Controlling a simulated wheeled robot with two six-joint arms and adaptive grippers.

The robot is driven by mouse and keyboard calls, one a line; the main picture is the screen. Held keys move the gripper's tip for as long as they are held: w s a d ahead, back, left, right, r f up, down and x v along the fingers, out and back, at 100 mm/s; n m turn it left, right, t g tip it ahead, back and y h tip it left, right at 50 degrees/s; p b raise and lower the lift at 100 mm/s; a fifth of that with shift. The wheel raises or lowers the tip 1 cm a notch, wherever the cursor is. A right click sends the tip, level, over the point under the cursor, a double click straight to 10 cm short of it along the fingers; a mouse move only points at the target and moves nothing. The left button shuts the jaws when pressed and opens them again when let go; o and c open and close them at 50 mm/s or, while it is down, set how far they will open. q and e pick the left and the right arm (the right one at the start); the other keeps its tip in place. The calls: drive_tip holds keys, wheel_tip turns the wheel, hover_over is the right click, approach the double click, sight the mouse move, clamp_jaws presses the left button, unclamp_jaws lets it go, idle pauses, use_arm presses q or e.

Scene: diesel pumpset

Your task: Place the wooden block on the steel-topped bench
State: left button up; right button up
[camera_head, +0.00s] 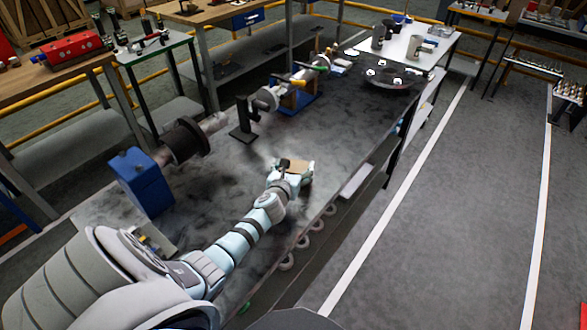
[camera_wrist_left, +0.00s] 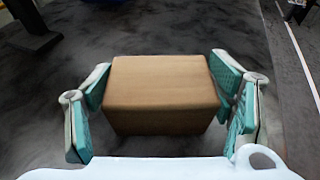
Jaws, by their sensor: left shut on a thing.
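The wooden block (camera_wrist_left: 160,92) is a plain light-brown box between the two teal-padded fingers of my left gripper (camera_wrist_left: 165,105) in the left wrist view. My left gripper (camera_head: 291,170) is shut on it. In the head view the block (camera_head: 297,164) shows only in part at the end of my left arm. The long steel-topped bench (camera_head: 335,140) lies under the gripper, with a grey, mottled top. Whether the block touches the top or is a little above it, I cannot tell. My right gripper is not in view.
On the bench stand a blue block with a dark cylinder (camera_head: 183,143), a black stand (camera_head: 244,122), a shaft on a blue support (camera_head: 295,92) and a dark round disc (camera_head: 390,76). Bare top surrounds the gripper. A grey floor aisle (camera_head: 460,200) runs along the right.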

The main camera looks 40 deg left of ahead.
use_arm(q)
drive_tip(key=shift+r, duration=0.15)
drive_tip(key=o, duration=1.3)
drive_tip(key=shift+r, duration=0.15)
drive_tip(key=p+v, duration=0.4)
drive_tip(key=v, duration=0.7)
drive_tip(key=shift+s+r, duration=0.1)
drive_tip(key=shift+s, duration=0.15)
drive_tip(key=shift+s+d, duration=0.15)
drive_tip(key=shift+s, duration=0.05)
